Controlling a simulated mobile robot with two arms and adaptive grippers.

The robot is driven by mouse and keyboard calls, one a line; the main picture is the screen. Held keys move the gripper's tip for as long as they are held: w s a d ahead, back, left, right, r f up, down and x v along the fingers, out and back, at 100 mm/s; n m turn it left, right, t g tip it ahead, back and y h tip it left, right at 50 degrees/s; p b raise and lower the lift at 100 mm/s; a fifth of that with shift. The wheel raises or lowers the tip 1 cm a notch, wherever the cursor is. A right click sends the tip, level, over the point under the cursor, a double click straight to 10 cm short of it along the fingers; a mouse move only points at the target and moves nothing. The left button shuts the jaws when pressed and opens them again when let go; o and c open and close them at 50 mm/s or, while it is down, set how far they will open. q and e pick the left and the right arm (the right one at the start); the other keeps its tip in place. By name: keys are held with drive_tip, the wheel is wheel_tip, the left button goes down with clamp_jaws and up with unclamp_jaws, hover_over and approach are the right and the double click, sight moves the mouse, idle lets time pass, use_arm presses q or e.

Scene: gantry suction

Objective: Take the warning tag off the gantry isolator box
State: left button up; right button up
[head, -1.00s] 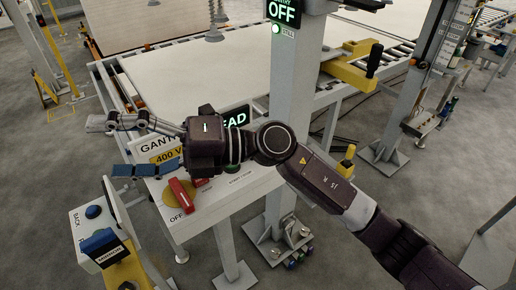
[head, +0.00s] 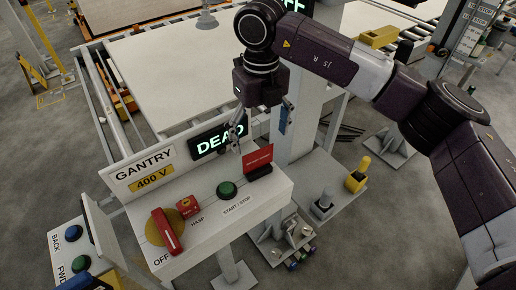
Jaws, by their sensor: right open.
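The gantry isolator box (head: 215,187) is a pale sloped console with a GANTRY 400 V sign. A red warning tag (head: 258,157) with small white writing stands upright in a black holder at its right end. A red handle (head: 168,232) lies across a yellow disc by the OFF mark. A small red piece (head: 187,207), perhaps a padlock, is beside it at the HASP label. My right gripper (head: 262,128) is open and empty, its fingers pointing down just above and behind the tag, apparently not touching it. My left gripper is not in view.
A green button (head: 227,189) is between the hasp and the tag. A lit DEAD display (head: 220,141) stands behind. A grey post rises right of the box. A control box (head: 68,248) with blue and green buttons is at lower left.

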sight(258, 167)
drive_tip(key=shift+s+d+f, duration=0.1)
drive_tip(key=shift+s+f, duration=0.05)
drive_tip(key=shift+f, duration=0.1)
drive_tip(key=s+f+p, duration=0.2)
drive_tip(key=p, duration=0.1)
drive_tip(key=shift+a+f, duration=0.25)
drive_tip(key=f, duration=0.1)
drive_tip(key=f+p, duration=0.1)
drive_tip(key=shift+w+a+f, duration=0.1)
drive_tip(key=shift+w+f, duration=0.3)
drive_tip(key=shift+f, duration=0.55)
drive_tip(key=c, duration=1)
drive_tip(key=shift+c, duration=1.2)
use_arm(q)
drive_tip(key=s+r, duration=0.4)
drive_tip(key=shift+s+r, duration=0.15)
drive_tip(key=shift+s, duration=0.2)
